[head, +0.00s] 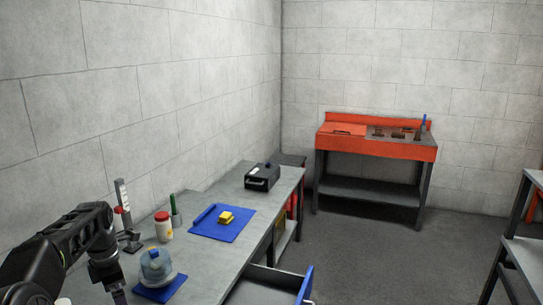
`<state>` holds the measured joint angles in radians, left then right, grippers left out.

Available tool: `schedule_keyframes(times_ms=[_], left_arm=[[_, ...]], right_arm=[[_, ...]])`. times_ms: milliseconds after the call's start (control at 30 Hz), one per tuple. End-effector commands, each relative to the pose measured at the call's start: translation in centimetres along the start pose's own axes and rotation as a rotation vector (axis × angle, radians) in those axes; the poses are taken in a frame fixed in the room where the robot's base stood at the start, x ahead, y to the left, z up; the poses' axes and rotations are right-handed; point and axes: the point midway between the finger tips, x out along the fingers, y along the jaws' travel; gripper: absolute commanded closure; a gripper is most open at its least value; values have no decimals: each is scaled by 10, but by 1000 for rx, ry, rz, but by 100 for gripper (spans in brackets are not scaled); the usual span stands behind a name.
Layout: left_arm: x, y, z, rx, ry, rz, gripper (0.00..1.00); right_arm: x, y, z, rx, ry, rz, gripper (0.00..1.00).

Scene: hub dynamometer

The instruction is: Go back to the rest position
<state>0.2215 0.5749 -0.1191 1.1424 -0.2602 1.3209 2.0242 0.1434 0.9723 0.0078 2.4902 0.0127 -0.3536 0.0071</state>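My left arm comes in from the left over the near end of the workbench. Its gripper (117,295) points down at the bottom edge of the head view, beside a clear domed jar with a blue top (156,265) on a blue mat (160,288). The fingertips are cut off or too small to make out, so I cannot tell whether it is open or shut. My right arm and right gripper are not in view.
The grey workbench (205,257) bears a red-lidded bottle (163,228), a blue mat (232,232) with a yellow item (226,218), and a black box (262,177). A drawer (272,286) stands open. An orange bench (376,145) stands at the back. Floor between is clear.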

Motion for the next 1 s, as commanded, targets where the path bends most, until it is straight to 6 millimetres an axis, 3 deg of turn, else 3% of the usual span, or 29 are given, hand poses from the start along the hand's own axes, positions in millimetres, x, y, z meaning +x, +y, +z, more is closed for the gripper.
schedule_keyframes(times_ms=[267, 467, 567, 667, 767, 900, 1000], left_arm=[[58, -17, 28, 210, -34, -16, 0], [122, -47, 57, 456, -83, -25, 0], [164, -73, 73, 617, -119, -29, 0], [214, -114, 90, 818, -166, -29, 0], [267, -169, 104, 1056, -225, -16, 0], [331, -267, 107, 1410, -306, 23, 0], [359, -336, 96, 1651, -348, 66, 0]], right_arm=[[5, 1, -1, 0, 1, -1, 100], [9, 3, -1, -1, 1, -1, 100], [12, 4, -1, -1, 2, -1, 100], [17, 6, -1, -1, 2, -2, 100], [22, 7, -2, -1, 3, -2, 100], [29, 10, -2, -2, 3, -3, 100], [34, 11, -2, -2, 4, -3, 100]])
